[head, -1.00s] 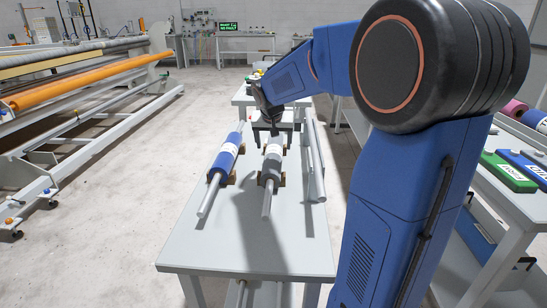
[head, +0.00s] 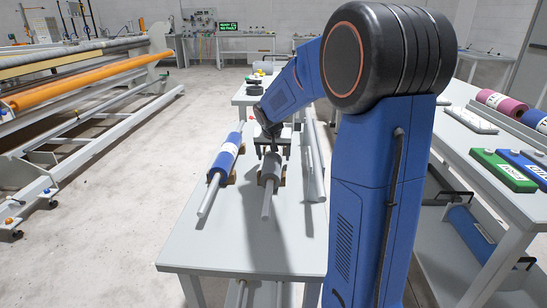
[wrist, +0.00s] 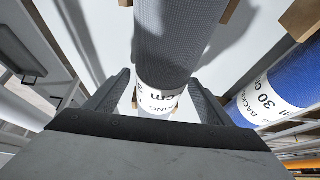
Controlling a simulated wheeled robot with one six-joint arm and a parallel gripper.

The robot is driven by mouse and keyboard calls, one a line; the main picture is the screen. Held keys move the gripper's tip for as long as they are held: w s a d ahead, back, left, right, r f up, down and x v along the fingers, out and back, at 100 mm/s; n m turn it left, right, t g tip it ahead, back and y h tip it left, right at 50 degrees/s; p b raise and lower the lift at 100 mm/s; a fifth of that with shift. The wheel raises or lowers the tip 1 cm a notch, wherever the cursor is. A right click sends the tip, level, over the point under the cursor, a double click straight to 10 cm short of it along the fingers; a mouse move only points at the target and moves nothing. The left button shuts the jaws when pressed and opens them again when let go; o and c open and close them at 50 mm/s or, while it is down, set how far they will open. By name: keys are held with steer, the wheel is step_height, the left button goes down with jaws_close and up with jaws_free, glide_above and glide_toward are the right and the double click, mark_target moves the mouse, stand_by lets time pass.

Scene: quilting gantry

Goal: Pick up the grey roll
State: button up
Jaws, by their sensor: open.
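The grey roll (head: 271,168) lies on brown cradle blocks on the pale table, with a metal rod end sticking out towards me. In the wrist view the grey roll (wrist: 180,40) runs up from between the fingers, its white printed label near the palm. My gripper (head: 272,150) is at the far part of the roll and hides that part in the head view. In the wrist view my gripper (wrist: 159,78) is open, one finger on each side of the roll, with small gaps showing. I cannot tell how deep the fingertips reach.
A blue roll (head: 226,157) lies on cradles just left of the grey one. A bare metal tube (head: 315,160) lies close on the right. The near part of the table (head: 240,250) is clear. A side table with coloured boxes (head: 502,170) stands at right.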

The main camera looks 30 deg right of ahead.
steer(key=c, duration=1.7)
